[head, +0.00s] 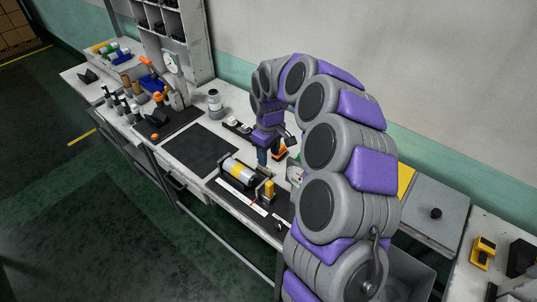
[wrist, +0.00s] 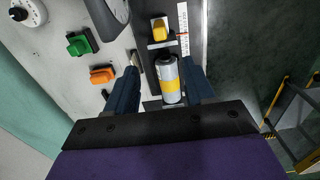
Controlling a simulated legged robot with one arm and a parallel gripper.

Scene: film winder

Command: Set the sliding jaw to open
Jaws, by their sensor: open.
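The sliding jaw appears to be the upright grey block with a yellow knob (head: 269,188) on a dark bed; the yellow knob also shows in the wrist view (wrist: 160,28). A silver cylinder with a yellow band (head: 238,170) lies beside it, and in the wrist view the cylinder (wrist: 170,82) lies between the block and my gripper's palm. A white scale strip (wrist: 183,25) with a red mark runs beside the knob. My gripper (wrist: 160,65) is open, its two blue fingers on either side of the cylinder's line. Contact cannot be told. In the head view my gripper (head: 263,158) is partly hidden.
A green switch (wrist: 80,44), an orange switch (wrist: 102,76) and a white dial (wrist: 28,14) stand left in the wrist view. A dark mat (head: 200,150) lies clear on the bench. Bottles, tools and a shelf unit (head: 172,35) stand farther left.

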